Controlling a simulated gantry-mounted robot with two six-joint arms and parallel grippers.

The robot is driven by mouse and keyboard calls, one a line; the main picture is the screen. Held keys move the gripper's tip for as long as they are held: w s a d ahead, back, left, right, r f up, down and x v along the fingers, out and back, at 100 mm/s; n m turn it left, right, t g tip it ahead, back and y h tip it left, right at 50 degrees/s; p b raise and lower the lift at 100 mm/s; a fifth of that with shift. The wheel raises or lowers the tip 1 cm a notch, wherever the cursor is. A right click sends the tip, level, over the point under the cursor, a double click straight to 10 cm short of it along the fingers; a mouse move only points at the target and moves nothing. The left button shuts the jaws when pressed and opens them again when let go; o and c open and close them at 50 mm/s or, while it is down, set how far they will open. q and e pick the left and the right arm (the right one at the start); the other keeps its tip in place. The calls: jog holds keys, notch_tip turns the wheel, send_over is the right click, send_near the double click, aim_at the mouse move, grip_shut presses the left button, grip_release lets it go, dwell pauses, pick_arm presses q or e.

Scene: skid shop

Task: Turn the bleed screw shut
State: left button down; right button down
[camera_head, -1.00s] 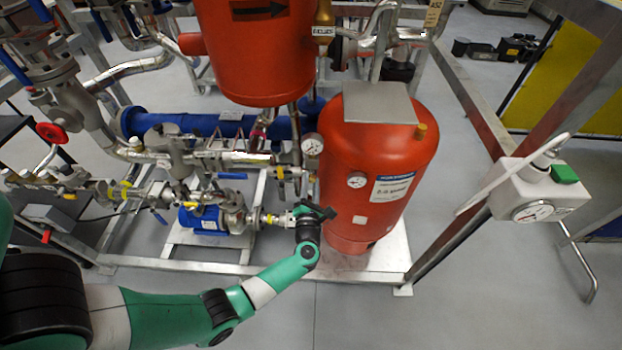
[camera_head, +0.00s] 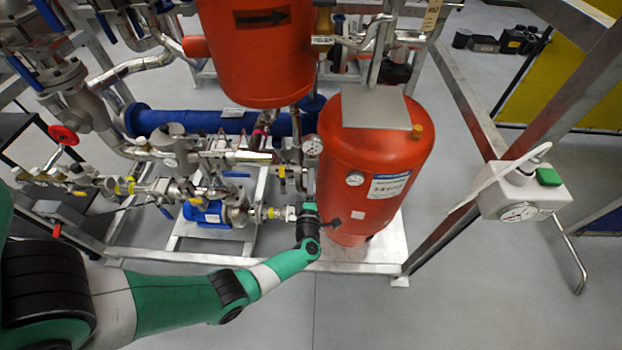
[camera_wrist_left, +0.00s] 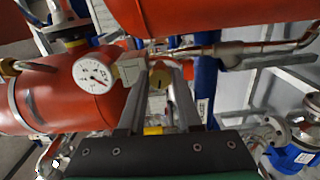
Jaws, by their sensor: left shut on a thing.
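My left gripper (camera_head: 307,212) is beside the lower left of the red tank (camera_head: 372,165); its fingertips are hard to make out in the head view. In the left wrist view its two grey fingers (camera_wrist_left: 157,82) are closed on a small brass piece (camera_wrist_left: 157,77), apparently the bleed screw. The fingers cover part of it, so its turn angle is hard to tell. A white-faced gauge (camera_wrist_left: 93,75) and a pale tag (camera_wrist_left: 130,70) are just left of the fingers. My right gripper is in neither view.
A blue pump (camera_head: 206,213) and valve pipework stand left of the gripper. An upper red vessel (camera_head: 255,50) hangs above. A sloping metal frame post (camera_head: 450,235) and a white gauge box (camera_head: 522,195) are at the right. The floor in front is clear.

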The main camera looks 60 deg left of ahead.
pick_arm(q)
jog(key=shift+r+m+p, duration=0.1)
jog(key=shift+m+p, duration=1.4)
jog(key=shift+m, duration=6.1)
jog(key=c, duration=0.6)
grip_release()
